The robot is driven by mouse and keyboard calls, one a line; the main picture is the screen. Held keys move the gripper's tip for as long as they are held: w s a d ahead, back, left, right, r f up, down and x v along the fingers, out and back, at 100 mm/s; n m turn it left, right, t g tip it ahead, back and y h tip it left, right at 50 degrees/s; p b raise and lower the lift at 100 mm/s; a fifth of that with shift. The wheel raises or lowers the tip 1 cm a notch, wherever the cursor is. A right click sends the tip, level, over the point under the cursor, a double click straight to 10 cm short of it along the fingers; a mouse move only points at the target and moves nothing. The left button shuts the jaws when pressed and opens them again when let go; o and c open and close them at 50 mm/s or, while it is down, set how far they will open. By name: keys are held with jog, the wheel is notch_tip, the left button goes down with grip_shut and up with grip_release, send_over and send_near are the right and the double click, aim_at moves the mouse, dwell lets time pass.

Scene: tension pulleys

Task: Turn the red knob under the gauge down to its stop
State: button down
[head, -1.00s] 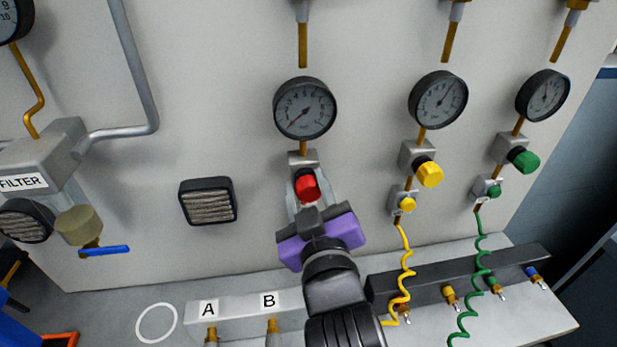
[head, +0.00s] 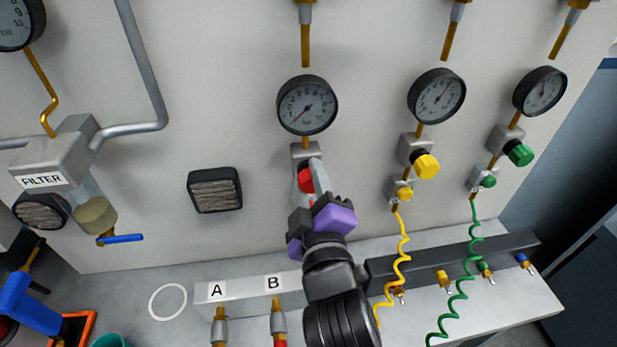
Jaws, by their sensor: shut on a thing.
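The red knob (head: 305,181) sits on a grey block below the middle gauge (head: 307,105), partly hidden by my fingers. The gauge's red needle points to the lower left of its dial. My gripper (head: 311,180) comes up from below, its purple and dark body (head: 335,216) tilted, with the light grey fingers on either side of the knob. It is shut on the red knob.
A yellow knob (head: 427,166) and a green knob (head: 520,153) stand to the right under their own gauges. Coiled yellow (head: 403,262) and green hoses hang below them. A ledge with labels A and B (head: 273,283) runs beneath. The wall left of the knob is clear up to a vent (head: 215,190).

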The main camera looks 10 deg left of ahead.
aim_at(309, 186)
jog(key=c, duration=0.9)
grip_release()
jog(key=b+v, duration=0.1)
jog(key=v, duration=0.5)
jog(key=shift+s+b, duration=0.35)
jog(key=shift+b, duration=0.05)
jog(key=shift+s+d, duration=0.2)
jog(key=shift+s, duration=0.35)
